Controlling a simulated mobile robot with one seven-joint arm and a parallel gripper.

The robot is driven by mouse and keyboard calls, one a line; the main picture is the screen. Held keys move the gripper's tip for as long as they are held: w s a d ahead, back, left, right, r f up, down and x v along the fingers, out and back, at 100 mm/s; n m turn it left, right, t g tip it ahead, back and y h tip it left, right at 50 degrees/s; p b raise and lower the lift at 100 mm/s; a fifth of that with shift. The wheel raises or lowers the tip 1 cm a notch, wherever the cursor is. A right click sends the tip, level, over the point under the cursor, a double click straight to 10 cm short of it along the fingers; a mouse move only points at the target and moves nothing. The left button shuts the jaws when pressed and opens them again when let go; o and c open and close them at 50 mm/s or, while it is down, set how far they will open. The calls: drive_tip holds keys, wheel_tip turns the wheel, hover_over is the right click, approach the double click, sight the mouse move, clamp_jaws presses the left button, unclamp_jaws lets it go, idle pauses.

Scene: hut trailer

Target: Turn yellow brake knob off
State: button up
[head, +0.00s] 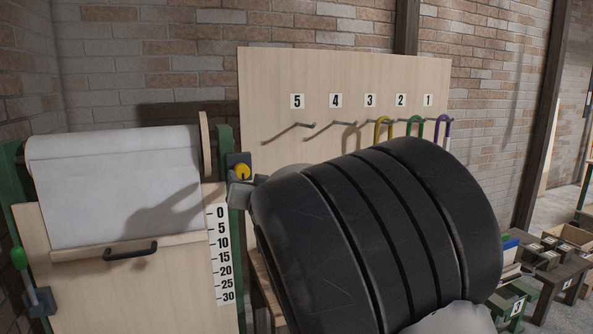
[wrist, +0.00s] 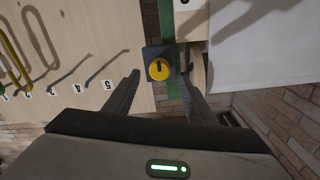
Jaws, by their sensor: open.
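The yellow brake knob (head: 242,172) is a round dial on a dark square box, fixed to a green post beside the roll. In the wrist view the yellow knob (wrist: 159,69) shows a dark bar across its face. My gripper (wrist: 160,76) is open, and in that picture its two fingers lie left and right of the knob with nothing between them. Whether they touch it I cannot tell. In the head view my arm hides most of my gripper (head: 243,188), which is close to the knob.
A white sheet roll (head: 115,180) with a black handle (head: 130,250) hangs left of the knob. A number scale (head: 219,255) runs below. A wooden board (head: 300,65) with numbered hooks and coloured loops stands behind my arm. Small crates (head: 550,260) stand at the right.

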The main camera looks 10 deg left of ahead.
sight(243, 173)
drive_tip(key=p+x, duration=0.1)
drive_tip(key=x, duration=0.6)
drive_tip(key=shift+d, duration=0.1)
drive_tip(key=c, duration=1)
drive_tip(key=shift+c, duration=0.2)
